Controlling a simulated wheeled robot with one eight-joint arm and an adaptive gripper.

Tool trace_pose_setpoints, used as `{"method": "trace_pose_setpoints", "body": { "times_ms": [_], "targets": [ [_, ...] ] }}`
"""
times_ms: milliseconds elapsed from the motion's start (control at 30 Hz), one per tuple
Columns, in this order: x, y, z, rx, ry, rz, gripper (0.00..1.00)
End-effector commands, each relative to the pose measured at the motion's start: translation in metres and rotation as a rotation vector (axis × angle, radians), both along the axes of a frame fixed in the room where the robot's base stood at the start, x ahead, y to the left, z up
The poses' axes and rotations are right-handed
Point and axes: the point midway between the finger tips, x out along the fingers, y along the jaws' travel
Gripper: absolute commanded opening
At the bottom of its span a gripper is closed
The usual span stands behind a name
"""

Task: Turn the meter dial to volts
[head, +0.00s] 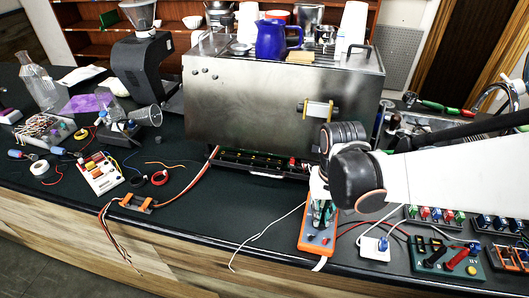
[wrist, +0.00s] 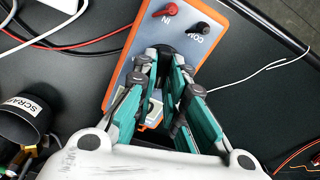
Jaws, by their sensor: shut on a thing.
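The meter (head: 314,246) is an orange-edged box with a grey-blue face, lying on the dark counter near its front edge. In the wrist view the meter (wrist: 213,22) shows a red jack marked IN and a black jack marked COM. My gripper (head: 321,213) reaches down onto the meter's face. In the wrist view its teal-padded fingers (wrist: 170,62) are closed in around a dark round part, the meter's dial (wrist: 166,50). The fingers cover most of the dial, so its pointer and markings cannot be read.
A steel brewer (head: 250,115) stands behind the meter. A white plate with a blue knob (head: 374,248) and a green board (head: 447,262) lie to the right. A black cup labelled SCRAP (wrist: 22,118) is near the gripper.

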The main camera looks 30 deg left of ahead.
Motion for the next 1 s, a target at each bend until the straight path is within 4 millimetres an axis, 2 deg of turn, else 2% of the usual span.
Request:
{"method": "trace_pose_setpoints", "body": {
  "times_ms": [33, 267, 300, 400, 1000],
  "targets": [
    [-0.0067, 0.0032, 0.0016, 0.000, 0.000, 0.012, 0.00],
    [-0.0067, 0.0032, 0.0016, 0.000, 0.000, 0.013, 0.00],
    [-0.0068, 0.0031, 0.0016, 0.000, 0.000, 0.013, 0.14],
    [-0.0068, 0.0031, 0.0016, 0.000, 0.000, 0.013, 0.32],
    [-0.0069, 0.0033, 0.0015, 0.000, 0.000, 0.043, 0.32]
  ]
}}
